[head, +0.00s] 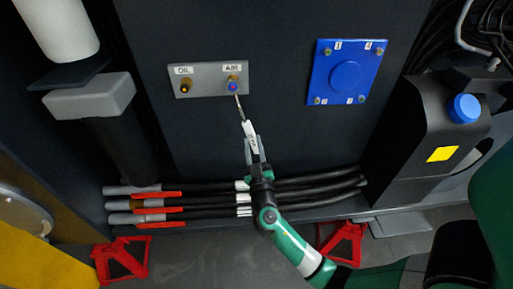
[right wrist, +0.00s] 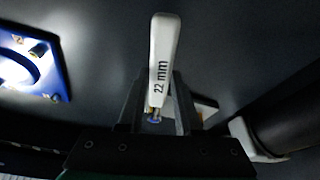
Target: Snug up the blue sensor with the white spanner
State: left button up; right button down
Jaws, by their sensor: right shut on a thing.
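The blue sensor (head: 233,86) sits under the AIR label on a grey plate (head: 209,80) on the dark panel. The white spanner (head: 250,132) has a white handle and a thin metal shaft that reaches up to the sensor. Its tip is at or just below the sensor; I cannot tell whether its jaw is around it. My right gripper (head: 255,158) is shut on the handle. In the right wrist view the handle (right wrist: 163,60) reads "22 mm" and stands between the fingers (right wrist: 158,105). The spanner's jaw is not clear there. My left gripper is not in view.
A brass OIL sensor (head: 185,86) sits left of the blue one. A blue square cover (head: 345,72) is bolted to the right. Black hoses with red handles (head: 150,207) run below. A black tank with a blue cap (head: 463,108) stands at right.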

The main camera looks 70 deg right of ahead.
jog(key=shift+w+a+f+m+b, duration=0.1)
jog(key=shift+w+a+m+b, duration=0.1)
jog(key=shift+w+m+b, duration=0.35)
jog(key=shift+w+a+f+m+b, duration=0.15)
jog(key=shift+w+m+b, duration=0.1)
jog(key=shift+b, duration=0.45)
jog(key=shift+w+a+f+m+g+h+b, duration=0.15)
jog(key=shift+w+a+m+g+h, duration=0.15)
jog(key=shift+w+m, duration=0.45)
jog(key=shift+w+a+r+m+g+h+b, duration=0.1)
jog(key=shift+w+a+m+g+h+b, duration=0.1)
jog(key=shift+w+a+m+g, duration=0.35)
jog(key=shift+w+d, duration=0.15)
jog(key=shift+d, duration=0.05)
